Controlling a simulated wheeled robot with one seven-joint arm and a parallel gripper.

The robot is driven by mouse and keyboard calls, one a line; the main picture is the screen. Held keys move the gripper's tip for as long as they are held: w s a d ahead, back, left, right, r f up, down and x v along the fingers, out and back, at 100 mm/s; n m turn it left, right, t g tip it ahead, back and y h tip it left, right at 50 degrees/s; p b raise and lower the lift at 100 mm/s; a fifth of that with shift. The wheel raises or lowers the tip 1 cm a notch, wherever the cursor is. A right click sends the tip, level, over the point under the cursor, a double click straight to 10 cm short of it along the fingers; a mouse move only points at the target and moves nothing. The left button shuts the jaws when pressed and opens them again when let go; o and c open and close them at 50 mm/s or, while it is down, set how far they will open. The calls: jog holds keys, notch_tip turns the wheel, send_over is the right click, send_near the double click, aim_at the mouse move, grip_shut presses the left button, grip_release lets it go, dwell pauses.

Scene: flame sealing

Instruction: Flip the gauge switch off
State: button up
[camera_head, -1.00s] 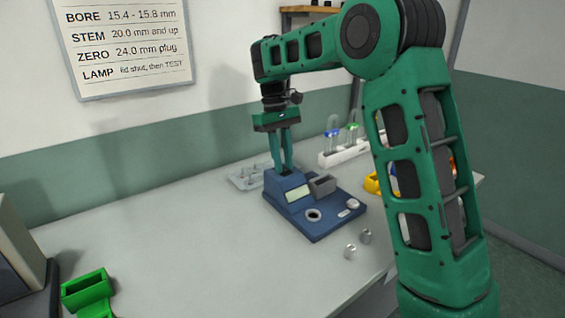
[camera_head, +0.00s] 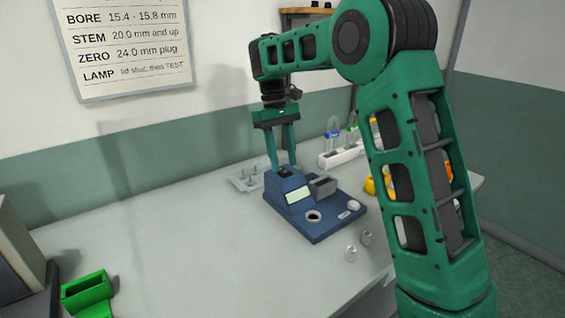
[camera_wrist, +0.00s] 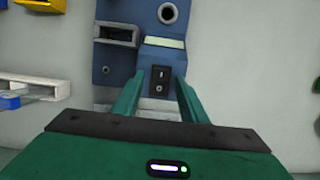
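The blue gauge (camera_head: 318,226) stands on the bench, with a pale display (camera_head: 298,196) and a round hole in its base. Its black rocker switch (camera_wrist: 160,82), marked I and O, is on the back block behind the display in the wrist view. The switch also shows as a dark patch in the head view (camera_head: 285,172). Which side of the rocker is pressed in is too small to tell. My gripper (camera_head: 282,164) is above the back of the gauge, pointing down. Its fingers are apart and empty, one on each side of the switch in the wrist view (camera_wrist: 159,76).
A clear tray (camera_head: 250,178), a white rack (camera_head: 343,155) and yellow pieces (camera_head: 370,186) are nearby. The left bench is mostly clear, with a green holder (camera_head: 88,291).

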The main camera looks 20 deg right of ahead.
jog(key=v, duration=0.9)
jog(key=shift+w+r, duration=0.15)
jog(key=shift+r, duration=0.2)
jog(key=shift+d, duration=0.1)
jog(key=s+d+f+m+t, duration=0.15)
jog(key=s+d+m, duration=0.35)
jog(key=s+d, duration=1.15)
jog(key=s+f+m, duration=0.1)
jog(key=s+f, duration=0.3)
jog(key=s, duration=0.4)
jog(key=s+d+f+m+t, duration=0.1)
jog(key=s+f, duration=0.3)
jog(key=s, duration=0.5)
jog(key=s+f+m+y, duration=0.1)
jog(key=s+f+m, duration=0.2)
jog(key=s+f, duration=0.2)
jog(key=s, duration=0.3)
jog(key=shift+s+d, duration=0.2)
jog(key=shift+d, duration=0.05)
jog(key=shift+f, duration=0.1)
